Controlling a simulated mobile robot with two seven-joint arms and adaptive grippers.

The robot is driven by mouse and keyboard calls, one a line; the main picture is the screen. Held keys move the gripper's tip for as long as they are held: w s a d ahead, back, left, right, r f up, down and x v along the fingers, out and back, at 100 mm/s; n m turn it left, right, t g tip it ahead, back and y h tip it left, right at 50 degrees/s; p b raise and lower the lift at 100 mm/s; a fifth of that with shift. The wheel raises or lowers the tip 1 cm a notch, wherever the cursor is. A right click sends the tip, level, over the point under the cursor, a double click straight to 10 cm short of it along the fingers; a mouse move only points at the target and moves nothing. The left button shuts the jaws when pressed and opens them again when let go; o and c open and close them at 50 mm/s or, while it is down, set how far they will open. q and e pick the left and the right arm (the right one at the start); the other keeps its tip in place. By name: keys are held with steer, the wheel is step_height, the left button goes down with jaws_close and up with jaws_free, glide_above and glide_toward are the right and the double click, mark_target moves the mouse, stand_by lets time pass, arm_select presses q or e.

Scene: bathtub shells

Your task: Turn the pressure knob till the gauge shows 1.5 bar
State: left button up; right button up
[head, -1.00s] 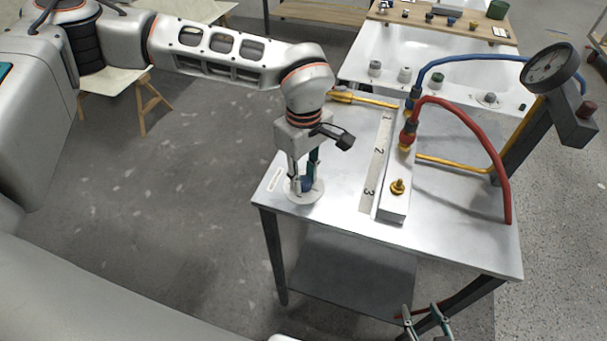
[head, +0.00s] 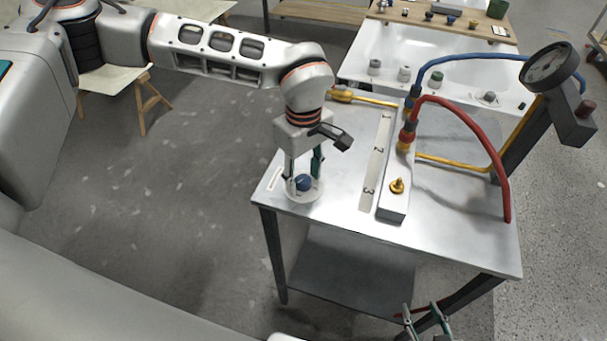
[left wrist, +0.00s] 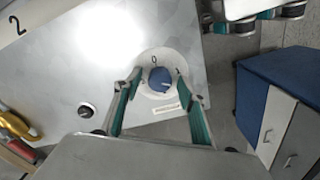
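The blue pressure knob (head: 303,183) sits on a round white dial plate (head: 312,194) at the table's left front. In the left wrist view the knob (left wrist: 160,80) has a pale mark towards its right side, and a "0" shows on the plate above it. My left gripper (head: 303,172) points down over the knob, open, its fingers (left wrist: 158,76) on either side with gaps. The round gauge (head: 546,66) stands on a dark post at the right; its needle is too small to read.
On the metal table (head: 450,235) stands a grey manifold block (head: 393,207) with a brass fitting (head: 397,186), beside a strip numbered 1 to 3. Red (head: 491,150) and blue (head: 470,57) hoses arch to its right. A white tub (head: 440,50) is behind.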

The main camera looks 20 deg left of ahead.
mark_target(304, 179)
arm_select(q)
step_height(304, 179, up, 12)
stand_by(0.6)
stand_by(0.4)
